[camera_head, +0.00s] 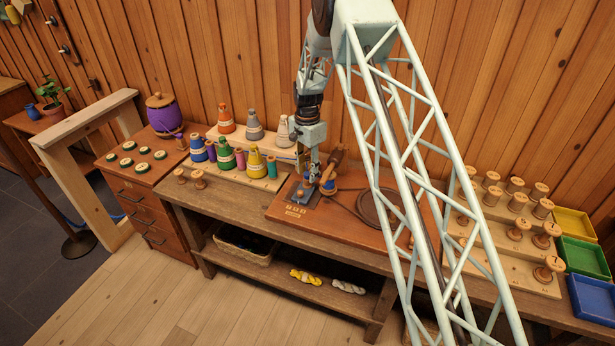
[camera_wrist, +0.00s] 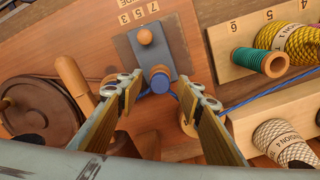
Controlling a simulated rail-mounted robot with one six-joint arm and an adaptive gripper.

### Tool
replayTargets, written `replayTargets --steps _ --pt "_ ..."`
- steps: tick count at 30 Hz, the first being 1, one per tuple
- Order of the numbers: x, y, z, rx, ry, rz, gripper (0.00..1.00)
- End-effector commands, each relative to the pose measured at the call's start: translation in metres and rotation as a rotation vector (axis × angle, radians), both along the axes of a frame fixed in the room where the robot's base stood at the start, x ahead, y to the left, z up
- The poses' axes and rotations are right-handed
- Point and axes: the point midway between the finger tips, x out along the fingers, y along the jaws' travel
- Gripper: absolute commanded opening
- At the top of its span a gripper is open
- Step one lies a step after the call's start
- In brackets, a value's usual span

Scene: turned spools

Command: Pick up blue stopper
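The blue stopper (camera_wrist: 159,83) is a small round-topped piece near the lower end of a dark grey plate (camera_wrist: 150,52), seen from above in the wrist view. My gripper (camera_wrist: 160,96) is open, with one finger on each side of the stopper in that view. I see no finger touching it; the height gap cannot be told. In the head view my gripper (camera_head: 311,176) points down over the brown board (camera_head: 281,212), near the grey plate (camera_head: 300,196), and partly hides that area.
A blue-wound spool (camera_head: 328,187) and wooden winder parts stand close right of my gripper in the head view. A brown wheel (camera_wrist: 28,108) lies left in the wrist view. A pale rack (camera_wrist: 222,68) with a green spool (camera_wrist: 262,62) and yellow cone lies right. Blue thread runs across.

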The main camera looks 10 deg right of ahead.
Motion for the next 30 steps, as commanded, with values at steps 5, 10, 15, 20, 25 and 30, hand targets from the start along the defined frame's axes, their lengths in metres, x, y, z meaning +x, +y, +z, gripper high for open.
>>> replayTargets --steps 5,10,15,20,25,30 --pt "0.0001 0.0000 0.0002 0.000 0.000 0.000 0.34" --pt "0.0001 0.0000 0.0002 0.000 0.000 0.000 0.29" --pt "0.0001 0.0000 0.0002 0.000 0.000 0.000 0.14" --pt "0.0001 0.0000 0.0002 0.000 0.000 0.000 0.13" --pt "0.0001 0.0000 0.0003 0.000 0.000 0.000 0.13" --pt "0.0003 0.0001 0.0030 0.000 -0.001 0.000 0.13"
